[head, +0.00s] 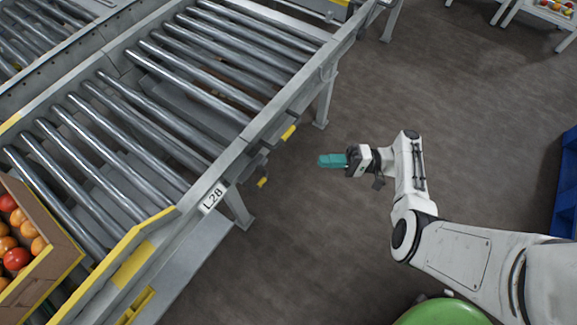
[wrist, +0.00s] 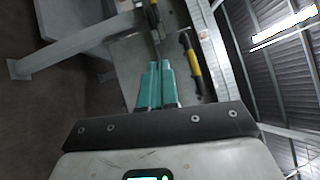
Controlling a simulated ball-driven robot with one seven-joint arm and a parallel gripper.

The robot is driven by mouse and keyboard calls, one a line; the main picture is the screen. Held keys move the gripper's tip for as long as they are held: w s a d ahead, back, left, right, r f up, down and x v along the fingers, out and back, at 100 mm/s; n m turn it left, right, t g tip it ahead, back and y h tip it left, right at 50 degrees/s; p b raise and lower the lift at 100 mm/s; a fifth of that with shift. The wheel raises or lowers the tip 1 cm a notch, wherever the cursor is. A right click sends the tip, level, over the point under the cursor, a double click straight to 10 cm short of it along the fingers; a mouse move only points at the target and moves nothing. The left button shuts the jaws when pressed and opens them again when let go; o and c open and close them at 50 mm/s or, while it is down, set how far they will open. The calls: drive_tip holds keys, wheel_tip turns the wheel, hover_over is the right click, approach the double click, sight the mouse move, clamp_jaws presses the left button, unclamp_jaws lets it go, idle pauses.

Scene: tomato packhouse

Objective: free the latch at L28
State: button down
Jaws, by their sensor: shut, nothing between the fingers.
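The L28 label (head: 212,198) is a white plate on the conveyor's side rail. Just beyond it, a dark fitting with a yellow tip (head: 262,182) hangs below the rail. Another yellow piece (head: 289,132) sits further along the rail. I cannot tell which of them is the latch. My gripper (head: 322,160), with teal fingers, is shut and empty, right of these parts and apart from them. In the wrist view its closed fingers (wrist: 157,64) point toward a yellow-and-black bar (wrist: 152,15). A yellow lever with a black end (wrist: 193,66) is right of the fingertips.
The roller conveyor (head: 240,150) fills the left, with legs reaching the floor. A cardboard box of tomatoes (head: 45,232) stands on its near end. A blue crate (head: 568,190) is at the right edge and a green round object (head: 443,312) at the bottom. Floor around my gripper is clear.

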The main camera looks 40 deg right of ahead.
drive_tip(key=s+a+p+x, duration=0.1)
drive_tip(key=s+x, duration=0.1)
drive_tip(key=x, duration=1.1)
drive_tip(key=shift+s+a+r, duration=0.15)
drive_tip(key=shift+s+a, duration=0.1)
drive_tip(key=a+p, duration=0.1)
drive_tip(key=a, duration=0.1)
drive_tip(key=s+a, duration=0.1)
drive_tip(key=a, duration=0.1)
drive_tip(key=shift+s+p, duration=0.15)
drive_tip(key=shift+p, duration=0.25)
drive_tip(key=shift+d, duration=0.1)
drive_tip(key=v, duration=1)
drive_tip(key=shift+s+d, duration=0.25)
drive_tip(key=shift+d, duration=0.1)
